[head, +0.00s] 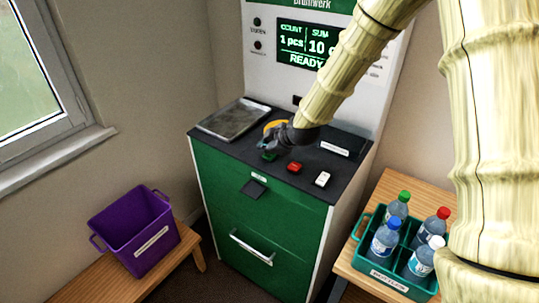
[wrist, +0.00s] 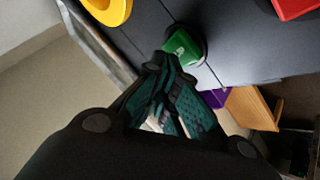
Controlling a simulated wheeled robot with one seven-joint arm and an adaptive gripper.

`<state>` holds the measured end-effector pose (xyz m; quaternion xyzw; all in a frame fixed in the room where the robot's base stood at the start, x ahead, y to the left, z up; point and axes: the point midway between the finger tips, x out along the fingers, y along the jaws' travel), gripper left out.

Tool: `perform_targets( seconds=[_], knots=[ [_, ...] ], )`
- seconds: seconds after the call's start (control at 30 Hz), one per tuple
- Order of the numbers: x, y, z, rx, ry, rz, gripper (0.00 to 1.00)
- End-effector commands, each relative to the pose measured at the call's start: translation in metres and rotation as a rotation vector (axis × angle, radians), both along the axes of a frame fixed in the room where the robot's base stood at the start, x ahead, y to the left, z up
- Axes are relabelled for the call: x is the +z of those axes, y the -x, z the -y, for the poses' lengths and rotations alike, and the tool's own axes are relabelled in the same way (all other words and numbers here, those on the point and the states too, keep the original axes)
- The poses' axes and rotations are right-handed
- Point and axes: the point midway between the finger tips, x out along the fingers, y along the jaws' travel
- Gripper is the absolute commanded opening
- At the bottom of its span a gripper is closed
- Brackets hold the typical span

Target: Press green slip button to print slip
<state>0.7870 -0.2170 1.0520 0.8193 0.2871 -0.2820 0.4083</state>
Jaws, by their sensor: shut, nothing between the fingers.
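The green button (head: 268,156) sits at the front left of the dark counter top of a green and white machine (head: 225,195). It also shows in the wrist view (wrist: 183,48), just past my fingertips. My gripper (head: 263,146) is shut and empty, its tips right at the button. In the wrist view my gripper (wrist: 165,62) points at the button's near edge. I cannot tell whether the tips touch it. The machine's screen (head: 308,45) reads "COUNT 1 pcs", "SUM 10" and "READY".
A red button (head: 295,167) and a white one (head: 322,179) lie to the right. A yellow ring (head: 272,125) is behind my gripper, a metal tray (head: 233,112) at left. A purple bin (head: 108,216) and a teal bottle crate (head: 365,267) flank the machine.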

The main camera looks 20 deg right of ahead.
Motion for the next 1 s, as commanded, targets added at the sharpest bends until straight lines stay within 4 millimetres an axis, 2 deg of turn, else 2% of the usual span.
perform_targets(
  seconds=[1.0],
  knots=[
    [-0.0097, 0.0, 0.0001, 0.0, 0.0, 0.0, 0.0]
  ],
)
